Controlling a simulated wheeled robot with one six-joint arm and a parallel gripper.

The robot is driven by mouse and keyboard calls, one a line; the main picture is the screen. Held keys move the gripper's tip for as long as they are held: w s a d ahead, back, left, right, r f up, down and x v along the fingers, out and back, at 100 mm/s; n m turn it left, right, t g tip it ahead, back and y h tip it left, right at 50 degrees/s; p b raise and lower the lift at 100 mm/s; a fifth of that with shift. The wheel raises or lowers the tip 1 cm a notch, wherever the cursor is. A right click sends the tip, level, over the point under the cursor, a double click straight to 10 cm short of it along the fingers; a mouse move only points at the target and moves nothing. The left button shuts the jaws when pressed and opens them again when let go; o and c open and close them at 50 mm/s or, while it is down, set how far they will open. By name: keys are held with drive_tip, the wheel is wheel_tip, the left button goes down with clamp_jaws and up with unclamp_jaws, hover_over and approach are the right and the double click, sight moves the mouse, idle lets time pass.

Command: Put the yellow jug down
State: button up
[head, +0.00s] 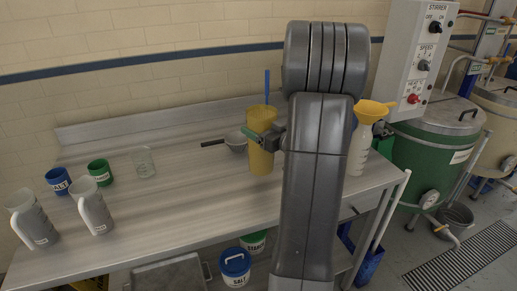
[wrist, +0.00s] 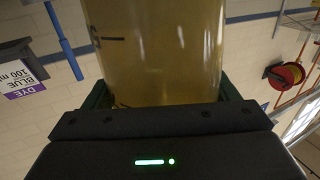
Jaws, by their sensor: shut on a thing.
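The yellow jug (head: 260,158) is upright over the back part of the steel table, right of the middle in the head view. My gripper (head: 263,141) is shut on its side, with one green finger showing across the jug. In the wrist view the jug's translucent yellow wall (wrist: 155,50) fills the space between the fingers of my gripper (wrist: 160,97). I cannot tell whether its base touches the table. My arm hides the table just right of it.
A grey long-handled pan (head: 236,142) stands close left of the jug. A white bottle with a yellow funnel (head: 360,150) stands to the right, partly behind my arm. A clear beaker (head: 144,162), blue and green cups and grey jugs stand farther left. The table (head: 180,215) is bare in front.

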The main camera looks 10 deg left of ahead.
drive_tip(key=shift+f, duration=2.75)
drive_tip(key=o, duration=2)
drive_tip(key=b+v, duration=0.2)
drive_tip(key=v, duration=1)
